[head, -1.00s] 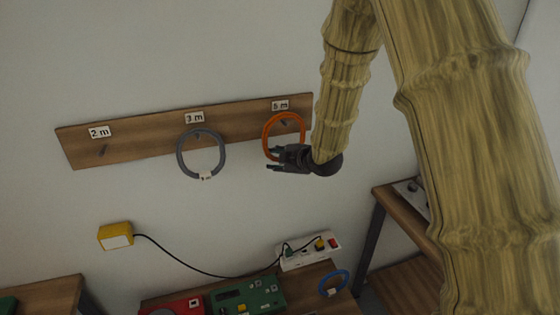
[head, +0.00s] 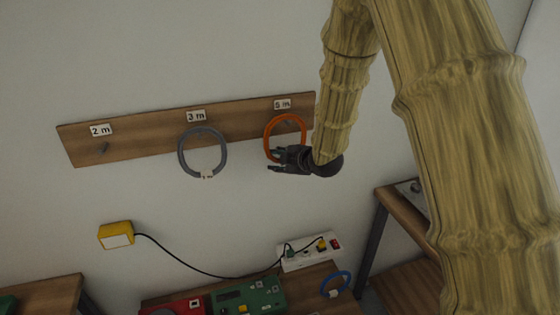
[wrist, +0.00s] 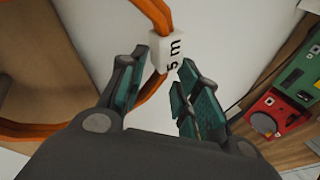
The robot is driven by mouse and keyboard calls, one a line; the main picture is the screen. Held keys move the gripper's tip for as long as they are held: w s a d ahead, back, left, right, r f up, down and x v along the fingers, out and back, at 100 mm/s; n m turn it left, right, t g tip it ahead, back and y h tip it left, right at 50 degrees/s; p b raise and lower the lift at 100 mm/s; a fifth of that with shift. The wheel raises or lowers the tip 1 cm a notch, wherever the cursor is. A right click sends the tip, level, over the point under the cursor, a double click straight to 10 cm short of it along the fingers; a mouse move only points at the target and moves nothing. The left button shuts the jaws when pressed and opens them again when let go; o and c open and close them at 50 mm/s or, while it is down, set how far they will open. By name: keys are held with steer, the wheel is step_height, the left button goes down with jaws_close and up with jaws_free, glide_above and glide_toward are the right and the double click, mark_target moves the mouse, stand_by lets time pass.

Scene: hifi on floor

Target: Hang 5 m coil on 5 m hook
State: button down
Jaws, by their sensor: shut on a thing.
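The orange 5 m coil (head: 267,139) is in front of the right end of the wooden board in the head view. It is also in the wrist view (wrist: 154,12), where its white "5 m" tag (wrist: 166,52) is between my fingertips. My gripper (head: 272,161) is shut on the coil at its lower part. The 5 m hook (head: 288,124) shows as a small dark peg inside the ring, below the "5 m" label (head: 282,104). I cannot tell whether the ring's top rests on the hook.
A grey coil (head: 181,154) hangs at the 3 m label; the 2 m hook (head: 103,148) is bare. Below are a yellow box (head: 116,235) with a cable, a power strip (head: 309,252), a green device (head: 249,297) and a blue coil (head: 334,283). A shelf (head: 398,208) stands right.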

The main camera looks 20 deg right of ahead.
steer(key=c, duration=1)
jaws_free()
steer(key=shift+o, duration=0.2)
steer(key=v, duration=1.2)
step_height(320, 180, down, 7)
steer(key=b, duration=0.5)
steer(key=shift+f, duration=0.1)
steer(key=shift+s, duration=0.15)
